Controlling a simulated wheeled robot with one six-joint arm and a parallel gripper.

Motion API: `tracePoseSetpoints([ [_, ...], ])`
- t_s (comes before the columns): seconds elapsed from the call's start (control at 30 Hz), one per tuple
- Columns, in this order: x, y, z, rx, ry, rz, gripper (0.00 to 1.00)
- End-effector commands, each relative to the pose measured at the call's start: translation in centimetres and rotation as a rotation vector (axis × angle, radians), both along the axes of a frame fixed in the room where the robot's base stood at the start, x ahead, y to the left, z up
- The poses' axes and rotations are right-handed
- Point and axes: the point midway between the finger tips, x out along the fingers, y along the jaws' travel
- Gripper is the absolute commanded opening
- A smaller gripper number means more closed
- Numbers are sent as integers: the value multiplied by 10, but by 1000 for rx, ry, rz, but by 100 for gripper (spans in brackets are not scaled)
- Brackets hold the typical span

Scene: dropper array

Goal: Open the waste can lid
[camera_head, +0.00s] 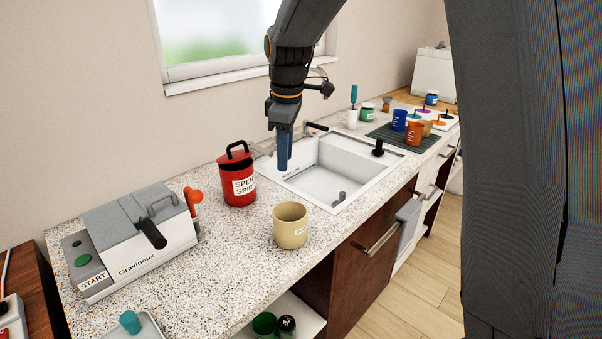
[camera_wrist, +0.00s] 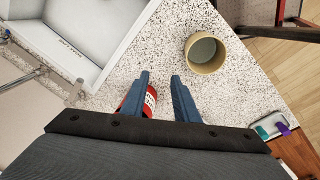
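The waste can is a red can (camera_head: 237,180) with a white label whose readable part says "SPENT SPIR". It stands upright on the speckled counter, left of the sink. Its lid (camera_head: 233,157) looks shut, with a black loop handle (camera_head: 238,146) on top. In the wrist view the red can (camera_wrist: 151,98) shows partly between and behind my fingers; its lid is mostly hidden there. My gripper (camera_head: 284,163) points down over the sink's left edge, right of the can and apart from it. In the wrist view its two fingers (camera_wrist: 161,76) are spread with nothing held.
A beige cup (camera_head: 290,228) stands in front of the can near the counter edge. A grey Gravinoux machine (camera_head: 140,245) stands to the left. The sink (camera_head: 335,165) lies to the right, with a dark mat (camera_head: 408,136) holding cups beyond it. Speckled counter is bare around the can.

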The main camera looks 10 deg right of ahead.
Motion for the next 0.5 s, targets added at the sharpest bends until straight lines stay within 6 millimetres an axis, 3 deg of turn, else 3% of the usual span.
tracePoseSetpoints([
  [0.23, -32, -20, -19, 26, -9, -210, 28],
  [0.5, -48, -29, -29, 43, -17, -322, 28],
])
